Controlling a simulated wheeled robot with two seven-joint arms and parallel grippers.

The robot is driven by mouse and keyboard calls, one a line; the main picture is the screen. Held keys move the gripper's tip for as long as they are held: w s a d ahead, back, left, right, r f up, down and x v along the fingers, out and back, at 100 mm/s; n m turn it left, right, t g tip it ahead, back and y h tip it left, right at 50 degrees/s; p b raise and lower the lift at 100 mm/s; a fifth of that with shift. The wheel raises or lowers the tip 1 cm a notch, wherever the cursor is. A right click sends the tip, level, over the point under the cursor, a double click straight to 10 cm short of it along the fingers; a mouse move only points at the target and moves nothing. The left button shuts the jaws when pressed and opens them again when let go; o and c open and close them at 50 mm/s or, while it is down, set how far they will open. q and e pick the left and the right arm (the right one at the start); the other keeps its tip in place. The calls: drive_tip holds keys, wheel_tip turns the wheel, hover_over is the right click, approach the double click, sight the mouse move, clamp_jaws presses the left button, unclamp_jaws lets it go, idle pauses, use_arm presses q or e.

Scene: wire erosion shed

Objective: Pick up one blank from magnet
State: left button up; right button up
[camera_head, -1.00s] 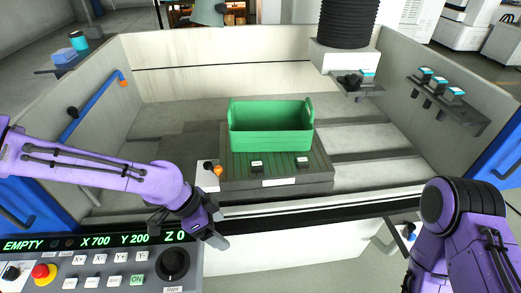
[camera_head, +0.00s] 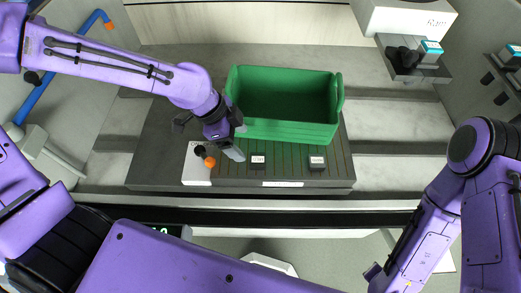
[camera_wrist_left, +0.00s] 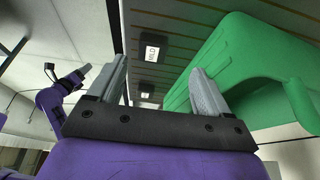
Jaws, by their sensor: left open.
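The magnet is a dark grey striped plate (camera_head: 150,160) in the machine tank. Two small dark blocks with white labels, the left one (camera_head: 258,161) and the right one (camera_head: 317,162), sit apart near its front edge; I cannot tell whether they are blanks. A green bin (camera_head: 290,132) stands on the plate behind them. My left gripper (camera_head: 236,143) is open and empty above the plate, left of the left block and close to the bin's front left corner. In the left wrist view, a labelled block (camera_wrist_left: 151,52) shows beyond the open fingers (camera_wrist_left: 162,82). My right gripper is not visible.
A white pad (camera_head: 197,170) with black and orange knobs lies left of the blocks. The bin's wall (camera_wrist_left: 215,65) rises beside one left finger. The tank's dark front rail (camera_head: 300,216) runs before the plate. A small shelf (camera_head: 415,70) hangs at the back right.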

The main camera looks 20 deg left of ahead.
sight(258, 159)
use_arm(q)
drive_tip(key=shift+s+d+f, duration=0.15)
drive_tip(key=shift+d+f, duration=0.15)
drive_tip(key=shift+f, duration=0.25)
drive_tip(key=shift+s+d+f, duration=0.15)
drive_tip(key=shift+d+f, duration=0.15)
drive_tip(key=shift+f, duration=0.2)
drive_tip(key=d+f, duration=0.2)
drive_tip(key=f, duration=0.1)
drive_tip(key=d+f, duration=0.1)
drive_tip(key=shift+w+d+f, duration=0.15)
drive_tip(key=shift+w+f, duration=0.2)
drive_tip(key=shift+w, duration=0.05)
drive_tip(key=c, duration=1.4)
drive_tip(key=shift+r, duration=0.1)
